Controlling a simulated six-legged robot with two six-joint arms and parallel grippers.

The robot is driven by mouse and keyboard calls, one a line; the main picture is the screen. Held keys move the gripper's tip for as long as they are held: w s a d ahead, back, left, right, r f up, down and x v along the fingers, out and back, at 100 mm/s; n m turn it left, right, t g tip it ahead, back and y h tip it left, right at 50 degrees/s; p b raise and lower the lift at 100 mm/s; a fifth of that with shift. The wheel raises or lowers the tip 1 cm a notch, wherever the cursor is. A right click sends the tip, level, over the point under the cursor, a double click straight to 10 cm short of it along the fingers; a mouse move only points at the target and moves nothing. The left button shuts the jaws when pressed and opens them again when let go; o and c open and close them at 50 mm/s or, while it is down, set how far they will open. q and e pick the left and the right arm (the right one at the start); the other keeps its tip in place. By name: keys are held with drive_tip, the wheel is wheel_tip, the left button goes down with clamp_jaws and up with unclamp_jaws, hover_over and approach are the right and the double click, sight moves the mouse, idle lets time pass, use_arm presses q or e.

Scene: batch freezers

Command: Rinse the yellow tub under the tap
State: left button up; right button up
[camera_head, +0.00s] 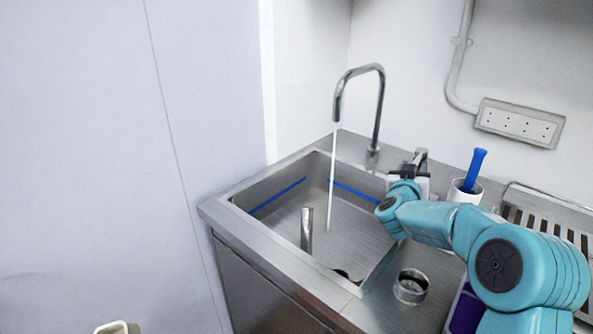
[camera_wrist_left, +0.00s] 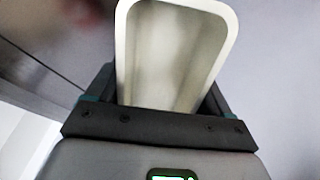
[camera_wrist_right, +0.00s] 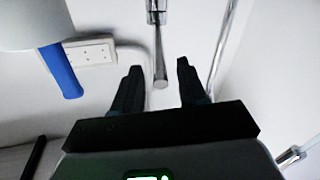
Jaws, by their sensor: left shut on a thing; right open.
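The tub (camera_wrist_left: 172,55) fills the upper middle of the left wrist view and looks pale cream. My left gripper (camera_wrist_left: 165,100) is shut on it. In the head view only a bit of its pale rim (camera_head: 117,327) shows at the bottom edge, outside the sink; that gripper is out of that view. The curved steel tap (camera_head: 378,100) runs a thin stream of water (camera_head: 332,180) into the sink (camera_head: 350,215). My right gripper (camera_head: 408,173) is behind the sink, beside the tap's base. In the right wrist view its fingers (camera_wrist_right: 155,80) are open around a grey lever (camera_wrist_right: 159,65), with gaps on both sides.
An upright metal tube (camera_head: 307,228) stands in the sink. A steel ring-shaped cup (camera_head: 411,287) sits on the counter at right. A white container (camera_head: 463,190) with a blue-handled tool (camera_head: 474,168) stands behind my right arm. A socket strip (camera_head: 518,123) is on the wall.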

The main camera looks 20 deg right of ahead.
drive_tip(key=v, duration=0.8)
drive_tip(key=shift+b, duration=0.35)
drive_tip(key=shift+d, duration=0.1)
